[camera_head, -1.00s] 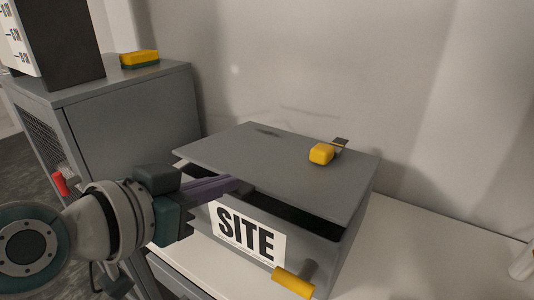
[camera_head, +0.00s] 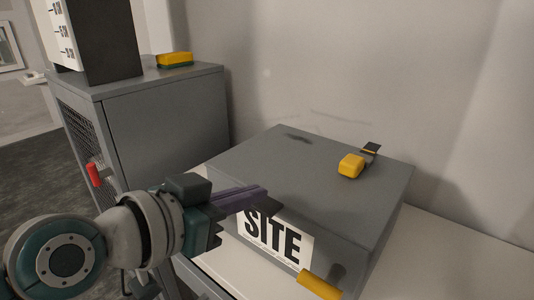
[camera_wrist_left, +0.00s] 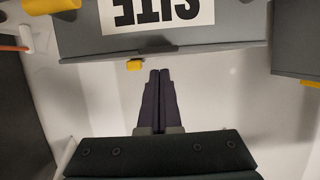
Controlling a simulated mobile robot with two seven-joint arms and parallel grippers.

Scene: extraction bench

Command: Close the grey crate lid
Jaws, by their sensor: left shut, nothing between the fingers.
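The grey crate (camera_head: 388,238) stands on a white worktop with a SITE label (camera_head: 273,237) on its front. Its grey lid (camera_head: 310,165) lies flat on top, with no dark gap visible along its edge. A yellow and black latch-like piece (camera_head: 351,166) sits on the lid. My left gripper (camera_head: 272,206) is shut and empty at the crate's front top edge, in front of the label's upper part. The left wrist view shows the closed fingers (camera_wrist_left: 159,72) pointing toward the crate front (camera_wrist_left: 100,44). I cannot tell whether they touch it. My right gripper is out of view.
A yellow handle-like piece (camera_head: 320,285) sticks out at the crate's lower front. A grey cabinet (camera_head: 165,120) with a red handle (camera_head: 93,174) stands at left, with a yellow-green block (camera_head: 174,60) on top. The white worktop (camera_head: 450,260) is clear at right.

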